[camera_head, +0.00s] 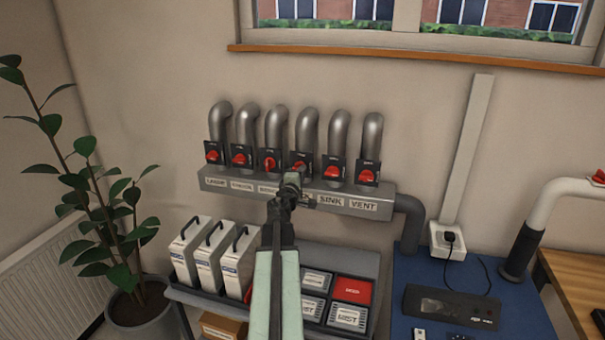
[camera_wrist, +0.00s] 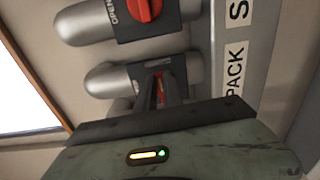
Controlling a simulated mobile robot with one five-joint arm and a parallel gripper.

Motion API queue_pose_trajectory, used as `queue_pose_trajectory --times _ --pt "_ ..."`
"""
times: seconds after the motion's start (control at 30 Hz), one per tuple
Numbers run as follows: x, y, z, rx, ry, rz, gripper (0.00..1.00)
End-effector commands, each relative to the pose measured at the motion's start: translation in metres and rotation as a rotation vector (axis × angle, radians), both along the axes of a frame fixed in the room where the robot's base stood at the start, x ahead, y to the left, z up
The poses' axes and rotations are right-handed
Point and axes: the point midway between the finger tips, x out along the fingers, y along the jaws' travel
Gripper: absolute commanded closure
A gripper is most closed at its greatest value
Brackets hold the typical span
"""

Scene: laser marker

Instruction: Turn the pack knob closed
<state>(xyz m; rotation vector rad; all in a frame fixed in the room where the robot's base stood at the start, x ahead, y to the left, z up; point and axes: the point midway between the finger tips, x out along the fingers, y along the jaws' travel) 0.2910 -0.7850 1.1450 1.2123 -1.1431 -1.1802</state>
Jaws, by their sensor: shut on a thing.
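The pack knob (camera_head: 298,167) is the fourth red knob from the left on the grey pipe manifold. My gripper (camera_head: 293,179) reaches up to it and covers much of it. In the wrist view, my gripper (camera_wrist: 162,92) is shut on the pack knob, and a sliver of red (camera_wrist: 168,80) shows between the fingers. The PACK label (camera_wrist: 235,76) is beside it on the manifold. The knob's exact angle is hard to tell behind the fingers.
The sink knob (camera_head: 332,173) is the right-hand neighbour, close to my gripper; it also shows in the wrist view (camera_wrist: 145,8). Other red knobs line the manifold (camera_head: 215,183). White canisters (camera_head: 190,250) and a tray of boxes stand below. A plant (camera_head: 125,225) is at left.

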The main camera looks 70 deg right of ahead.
Motion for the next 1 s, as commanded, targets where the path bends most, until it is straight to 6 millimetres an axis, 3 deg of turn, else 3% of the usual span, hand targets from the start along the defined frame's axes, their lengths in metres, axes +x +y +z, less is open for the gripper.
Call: queue_pose_trajectory --times 0.63,0.7,0.73,1.0 --pt "-0.0028 0.0005 -0.0022 0.004 -0.051 -0.006 1.0" --pt "-0.0027 0.0005 -0.0021 0.004 -0.05 -0.006 0.72" --pt "-0.0026 0.0004 -0.0021 0.004 -0.05 -0.006 0.67" --pt "-0.0016 0.0001 -0.0014 0.004 -0.048 -0.003 0.67"
